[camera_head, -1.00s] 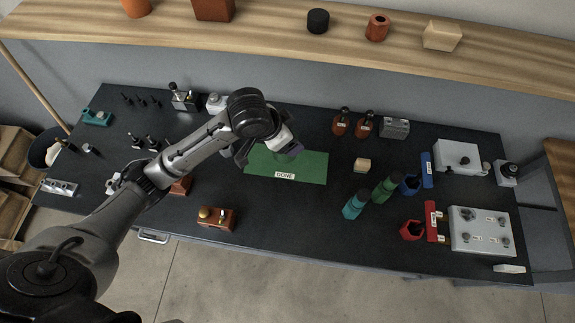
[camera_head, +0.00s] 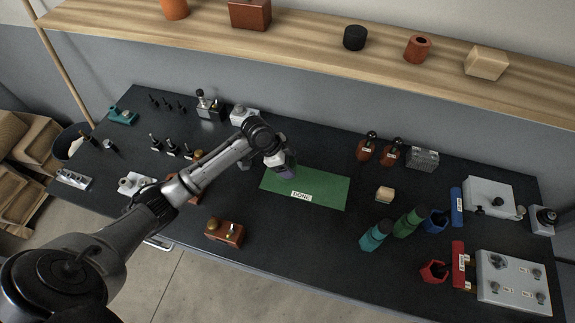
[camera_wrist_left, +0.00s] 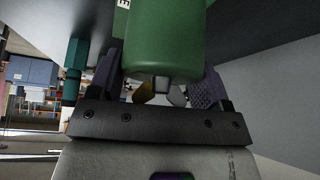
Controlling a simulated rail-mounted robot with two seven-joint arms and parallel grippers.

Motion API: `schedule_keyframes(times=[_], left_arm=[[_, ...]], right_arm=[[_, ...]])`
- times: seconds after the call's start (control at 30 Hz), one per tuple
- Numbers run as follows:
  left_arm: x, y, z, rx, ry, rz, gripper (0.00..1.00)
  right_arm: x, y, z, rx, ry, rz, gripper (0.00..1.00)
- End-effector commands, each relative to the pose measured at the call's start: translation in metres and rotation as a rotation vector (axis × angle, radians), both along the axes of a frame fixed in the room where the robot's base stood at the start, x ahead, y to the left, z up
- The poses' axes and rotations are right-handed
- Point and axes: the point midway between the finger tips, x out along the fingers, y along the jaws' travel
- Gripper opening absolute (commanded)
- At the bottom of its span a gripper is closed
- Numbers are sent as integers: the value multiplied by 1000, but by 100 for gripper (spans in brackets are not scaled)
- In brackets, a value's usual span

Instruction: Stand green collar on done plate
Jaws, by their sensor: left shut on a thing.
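The done plate (camera_head: 328,186) is a flat green sheet with a DONE label on its front edge, lying on the dark bench. My left gripper (camera_head: 287,173) is at the plate's back left corner in the head view. In the left wrist view a smooth green, rounded body, which I take as the green collar (camera_wrist_left: 165,38), sits between the purple finger pads of my left gripper (camera_wrist_left: 160,88), which is shut on it. I cannot make out the collar in the head view, nor tell whether it touches the plate. My right gripper is not in view.
Two brown bottles (camera_head: 370,148) stand behind. A wood and brass piece (camera_head: 225,232) is at front left. The plate's right part is clear.

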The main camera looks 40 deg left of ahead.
Motion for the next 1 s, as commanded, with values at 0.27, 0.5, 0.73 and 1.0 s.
schedule_keyframes(times=[0.27, 0.5, 0.73, 1.0], left_arm=[[18, 20, -15, 0, -2, 1, 33], [18, 21, -24, -1, 0, 1, 33], [18, 22, -52, -1, 0, 2, 33], [19, 22, -56, 1, -3, 1, 33]], right_arm=[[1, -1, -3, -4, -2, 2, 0], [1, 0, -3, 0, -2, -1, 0], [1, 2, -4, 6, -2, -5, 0], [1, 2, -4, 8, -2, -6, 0]])
